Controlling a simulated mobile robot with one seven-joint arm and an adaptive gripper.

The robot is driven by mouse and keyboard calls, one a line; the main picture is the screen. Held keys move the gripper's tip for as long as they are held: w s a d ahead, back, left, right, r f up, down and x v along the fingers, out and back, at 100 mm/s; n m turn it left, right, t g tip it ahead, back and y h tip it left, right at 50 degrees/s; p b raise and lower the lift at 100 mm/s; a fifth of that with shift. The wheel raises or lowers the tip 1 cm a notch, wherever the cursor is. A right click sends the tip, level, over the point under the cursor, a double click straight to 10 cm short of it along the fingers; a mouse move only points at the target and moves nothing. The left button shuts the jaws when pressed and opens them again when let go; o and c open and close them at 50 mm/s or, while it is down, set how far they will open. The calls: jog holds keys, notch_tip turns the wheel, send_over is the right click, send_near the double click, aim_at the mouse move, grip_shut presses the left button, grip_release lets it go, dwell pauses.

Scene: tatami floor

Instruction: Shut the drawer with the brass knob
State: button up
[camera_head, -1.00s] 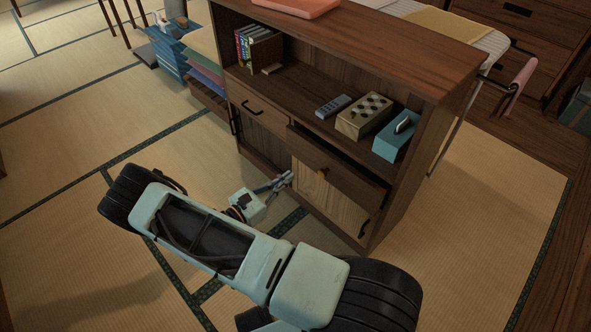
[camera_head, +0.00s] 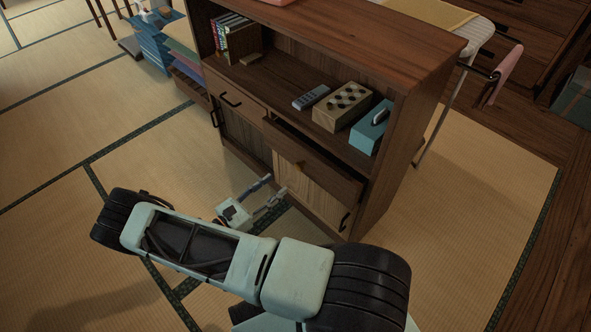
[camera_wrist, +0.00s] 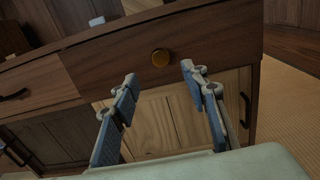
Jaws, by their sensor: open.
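The wooden drawer (camera_head: 325,172) on the right of the cabinet stands partly pulled out, with a dark gap along its top edge. My gripper (camera_head: 277,184) is open and empty, low in front of the drawer. In the wrist view the two fingers of my gripper (camera_wrist: 159,74) are spread apart, pointing at the drawer front. I see no contact.
The cabinet (camera_head: 380,55) has a second drawer (camera_head: 232,96) with a black handle at left, looking flush. Below are doors, one pale (camera_head: 312,190). A remote (camera_head: 311,97), a game box (camera_head: 343,105) and a teal tissue box (camera_head: 371,127) stand on the shelf. Tatami floor (camera_head: 60,240) is clear at left.

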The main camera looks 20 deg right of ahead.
aim_at(297, 168)
jog(key=b+x, duration=0.1)
jog(key=x, duration=0.8)
jog(key=shift+w+d, duration=0.1)
jog(key=shift+d, duration=0.15)
grip_shut()
